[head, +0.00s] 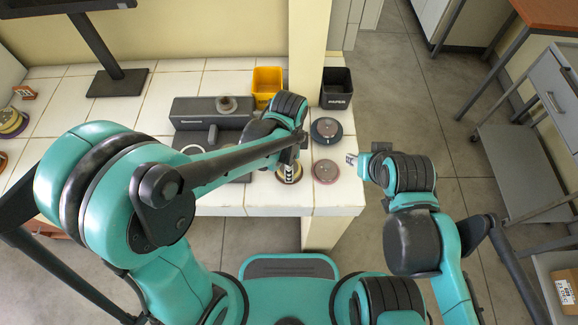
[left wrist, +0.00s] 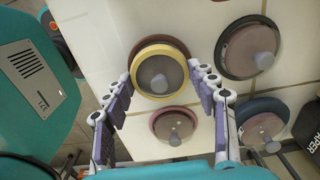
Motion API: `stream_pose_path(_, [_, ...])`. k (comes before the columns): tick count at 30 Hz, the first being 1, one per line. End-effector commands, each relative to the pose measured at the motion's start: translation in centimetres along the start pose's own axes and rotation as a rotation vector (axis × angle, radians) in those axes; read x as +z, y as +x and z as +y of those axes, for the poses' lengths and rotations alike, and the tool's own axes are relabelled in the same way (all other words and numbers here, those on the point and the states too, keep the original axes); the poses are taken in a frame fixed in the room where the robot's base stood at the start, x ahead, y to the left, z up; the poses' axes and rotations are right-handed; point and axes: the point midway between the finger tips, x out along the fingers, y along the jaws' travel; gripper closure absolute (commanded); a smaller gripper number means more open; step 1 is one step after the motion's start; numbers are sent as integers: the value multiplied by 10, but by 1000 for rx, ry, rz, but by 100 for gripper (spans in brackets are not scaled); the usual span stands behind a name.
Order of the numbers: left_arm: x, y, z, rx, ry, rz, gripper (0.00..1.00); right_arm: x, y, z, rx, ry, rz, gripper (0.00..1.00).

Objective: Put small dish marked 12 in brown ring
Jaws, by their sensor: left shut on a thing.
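A yellow-rimmed small dish (left wrist: 160,74) with a pale knob on its lid is between the fingertips of my left gripper (left wrist: 163,76); the fingers touch its rim on both sides. No number is legible on it. A brown ring (left wrist: 172,42) shows as a dark crescent beyond the dish, mostly hidden behind it. I cannot tell whether the dish rests in it or hangs just above. In the head view, the brown and yellow edges (head: 289,176) show below my left gripper (head: 290,163).
A pink-rimmed dish (head: 326,172) and a dark blue-rimmed dish (head: 326,131) stand close by on the right. A dark-rimmed dish (left wrist: 246,48) shows in the left wrist view. A grey device (head: 190,113), yellow bin (head: 266,82) and black paper bin (head: 337,88) stand behind, beside a pillar.

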Motion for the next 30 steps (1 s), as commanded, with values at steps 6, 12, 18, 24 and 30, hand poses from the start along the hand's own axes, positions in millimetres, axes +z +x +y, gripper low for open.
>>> stream_pose_path(6, [0,5,0,0,0,0,72,1,2,0,0,0,0,60])
stream_pose_path(12, [0,10,0,0,0,0,72,4,5,0,0,0,0,60])
stream_pose_path(18, [0,8,0,0,0,0,22,3,4,0,0,0,0,60])
stream_pose_path(24, [0,7,0,0,0,0,22,2,3,0,0,0,0,60])
stream_pose_path(30, [0,-16,0,0,0,0,22,-4,-6,0,0,0,0,60])
